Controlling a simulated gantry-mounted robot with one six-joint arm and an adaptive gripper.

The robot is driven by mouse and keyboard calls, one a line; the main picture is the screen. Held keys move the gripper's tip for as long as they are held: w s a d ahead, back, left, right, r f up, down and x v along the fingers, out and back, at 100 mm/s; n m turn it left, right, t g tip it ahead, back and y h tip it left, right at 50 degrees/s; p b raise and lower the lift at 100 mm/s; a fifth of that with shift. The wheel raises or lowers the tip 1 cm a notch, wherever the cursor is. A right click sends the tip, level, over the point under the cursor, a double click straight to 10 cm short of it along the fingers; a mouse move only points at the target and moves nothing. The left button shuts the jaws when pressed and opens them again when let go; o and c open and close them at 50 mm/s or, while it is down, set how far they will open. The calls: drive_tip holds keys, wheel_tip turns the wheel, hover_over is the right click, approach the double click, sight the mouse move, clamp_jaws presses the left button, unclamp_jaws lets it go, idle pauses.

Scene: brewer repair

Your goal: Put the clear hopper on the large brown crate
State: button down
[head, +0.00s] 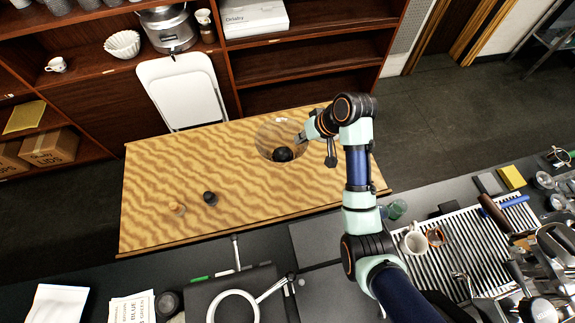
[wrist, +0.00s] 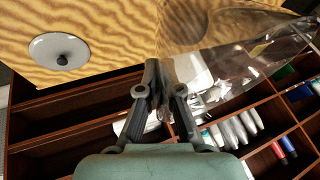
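The clear hopper (head: 266,132) is a see-through, wide-rimmed vessel at the right part of the large brown crate's wavy-grained top (head: 150,170). In the wrist view the hopper (wrist: 225,32) fills the upper right. My gripper (head: 303,137) is at the hopper's right side in the head view. In the wrist view its two dark fingers (wrist: 166,78) are close together on the hopper's edge. A dark round part (head: 283,154) shows at the hopper's lower side. I cannot tell whether the hopper touches the crate top.
A grey disc with a black knob (wrist: 60,50) shows in the wrist view. Shelves (head: 300,60) stand behind; a cluttered counter (head: 320,270) runs in front. The crate's middle is clear.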

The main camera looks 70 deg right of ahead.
wheel_tip(320, 180, down, 18)
drive_tip(key=b, duration=0.2)
drive_tip(key=shift+r, duration=0.15)
drive_tip(key=shift+a, duration=0.1)
drive_tip(key=c, duration=1.7)
unclamp_jaws()
drive_tip(key=shift+c, duration=0.2)
drive_tip(key=o, duration=0.4)
drive_tip(key=p+v, duration=0.2)
drive_tip(key=v, duration=1)
